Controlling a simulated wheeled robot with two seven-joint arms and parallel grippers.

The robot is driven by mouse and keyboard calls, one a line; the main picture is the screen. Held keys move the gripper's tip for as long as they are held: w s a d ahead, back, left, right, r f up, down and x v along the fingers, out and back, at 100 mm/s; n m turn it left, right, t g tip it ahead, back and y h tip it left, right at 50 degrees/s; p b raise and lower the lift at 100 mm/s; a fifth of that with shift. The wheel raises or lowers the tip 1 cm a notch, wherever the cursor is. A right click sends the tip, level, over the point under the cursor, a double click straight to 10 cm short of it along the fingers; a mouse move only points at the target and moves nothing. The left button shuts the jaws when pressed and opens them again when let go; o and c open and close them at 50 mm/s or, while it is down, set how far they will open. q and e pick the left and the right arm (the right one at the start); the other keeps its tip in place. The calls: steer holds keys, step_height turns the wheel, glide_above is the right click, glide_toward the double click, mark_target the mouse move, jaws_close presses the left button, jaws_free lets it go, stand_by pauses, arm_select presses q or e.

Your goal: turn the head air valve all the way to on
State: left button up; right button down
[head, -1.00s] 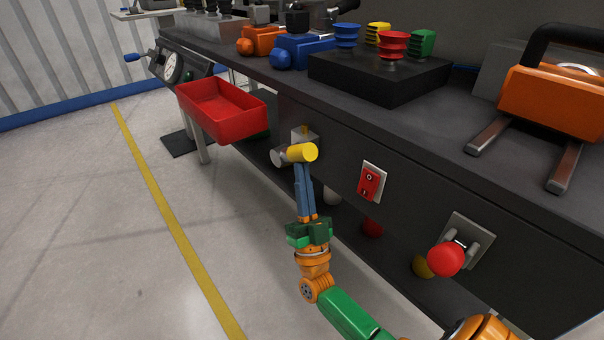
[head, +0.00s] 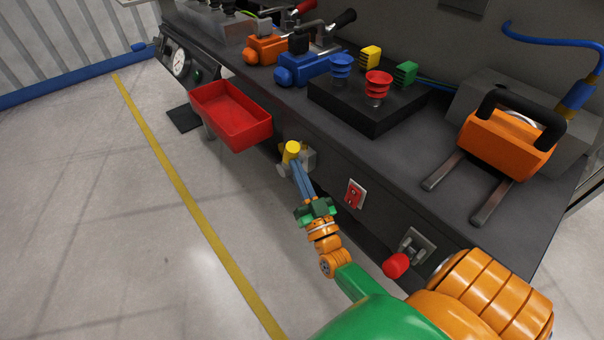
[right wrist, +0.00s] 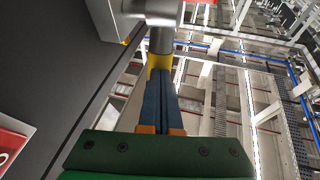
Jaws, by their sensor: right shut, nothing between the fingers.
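The air valve has a yellow handle (head: 291,152) and a grey metal body (head: 309,160) on the dark front of the bench. The handle shows short, with its rounded end up, in the head view. My right gripper (head: 297,168) is shut and empty. Its blue fingertips are at the handle's lower side and seem to touch it. In the right wrist view the shut fingers (right wrist: 160,85) reach up to the yellow handle (right wrist: 159,62), under a grey metal cylinder (right wrist: 162,40). The fingertips partly hide the handle there. My left gripper is not in view.
A red bin (head: 232,115) hangs from the bench left of the valve. A red switch (head: 354,194) and a red-knobbed lever (head: 396,265) are on the front to the right. Orange and blue valves and a black block stand on the bench top. The floor at left is clear.

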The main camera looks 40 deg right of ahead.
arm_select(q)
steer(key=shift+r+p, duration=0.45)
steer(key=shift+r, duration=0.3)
arm_select(e)
steer(key=shift+w+r, duration=0.75)
steer(key=shift+w, duration=0.1)
steer(key=shift+w+r, duration=0.1)
steer(key=shift+r, duration=0.05)
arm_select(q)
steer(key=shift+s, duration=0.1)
